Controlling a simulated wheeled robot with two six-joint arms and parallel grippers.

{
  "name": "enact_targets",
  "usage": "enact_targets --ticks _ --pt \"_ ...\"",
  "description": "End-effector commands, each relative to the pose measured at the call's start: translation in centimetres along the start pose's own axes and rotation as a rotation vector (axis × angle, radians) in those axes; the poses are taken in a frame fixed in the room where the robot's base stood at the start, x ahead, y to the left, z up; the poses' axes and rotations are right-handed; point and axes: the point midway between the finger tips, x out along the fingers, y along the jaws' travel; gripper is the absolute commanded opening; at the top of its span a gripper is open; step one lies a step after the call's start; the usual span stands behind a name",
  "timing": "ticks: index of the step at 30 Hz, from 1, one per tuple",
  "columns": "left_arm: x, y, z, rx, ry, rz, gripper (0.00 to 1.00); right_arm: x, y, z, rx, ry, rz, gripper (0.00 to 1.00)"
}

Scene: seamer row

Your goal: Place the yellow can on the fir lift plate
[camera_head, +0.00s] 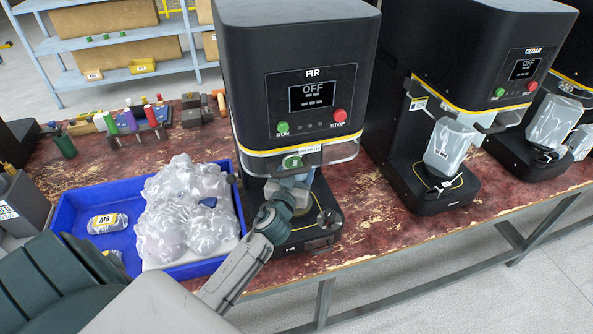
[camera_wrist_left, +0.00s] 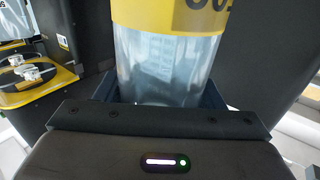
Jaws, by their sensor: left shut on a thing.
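The yellow can (camera_wrist_left: 168,66) is between the fingers of my left gripper. In the wrist view it shows a silvery, clear-looking body and a yellow band with dark print at the top of the picture. In the head view my left gripper (camera_head: 288,194) is inside the open front of the fir machine (camera_head: 312,70), under its head and above its base (camera_head: 322,234). The can is mostly hidden there by the gripper. The fir lift plate is hidden behind the gripper and wrist, so I cannot tell whether the can touches it. My right gripper is not in view.
A blue tray (camera_head: 68,218) with bagged items and an M8 pack (camera_head: 107,223) stands left of the fir machine. The cedar machine (camera_head: 470,50) stands to the right, with a clear-wrapped item (camera_head: 449,146) at its front. Fir's screen reads OFF. Bare table lies between the machines.

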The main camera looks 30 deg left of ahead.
Motion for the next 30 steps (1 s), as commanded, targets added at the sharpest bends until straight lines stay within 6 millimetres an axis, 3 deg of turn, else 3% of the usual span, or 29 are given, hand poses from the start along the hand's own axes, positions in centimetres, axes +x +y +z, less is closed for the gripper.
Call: enact_targets --ticks 8,9,12,22,30 --pt "0.0 0.0 0.1 0.0 0.004 0.0 0.22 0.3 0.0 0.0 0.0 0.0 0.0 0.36" --pt "0.0 0.0 0.1 0.0 0.001 0.0 0.7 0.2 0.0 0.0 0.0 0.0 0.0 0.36" --pt "0.0 0.0 0.1 0.0 0.001 0.0 0.84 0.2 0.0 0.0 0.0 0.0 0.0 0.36" --pt "0.0 0.0 -0.3 0.0 0.001 0.0 0.84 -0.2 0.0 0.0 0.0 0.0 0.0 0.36" --pt "-4.9 0.0 0.4 -0.001 -0.001 0.0 0.84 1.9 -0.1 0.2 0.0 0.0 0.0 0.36"
